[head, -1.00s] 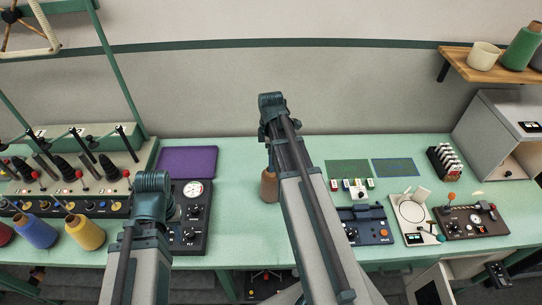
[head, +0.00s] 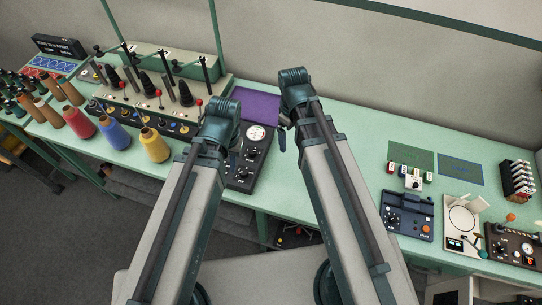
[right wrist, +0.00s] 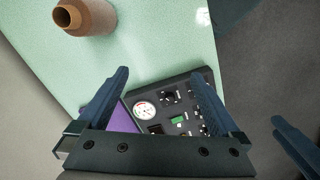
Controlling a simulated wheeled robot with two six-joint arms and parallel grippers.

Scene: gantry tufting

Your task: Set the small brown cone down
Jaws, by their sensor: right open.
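A small brown cone (right wrist: 98,17) stands on the green table in the right wrist view, at the top left, its open end towards the camera. It is apart from the fingers. My right gripper (right wrist: 163,88) is open with nothing between its fingers, over the black panel with a dial. In the head view only a dark part of the right gripper (head: 283,133) shows beside its arm, and I cannot make out the small cone there.
The black dial panel (head: 246,168) and a purple mat (head: 258,106) lie between and beyond my arms. Yellow (head: 154,146), blue (head: 113,134) and red (head: 79,123) cones stand to the left. Table right of my right arm is clear up to a blue control box (head: 407,215).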

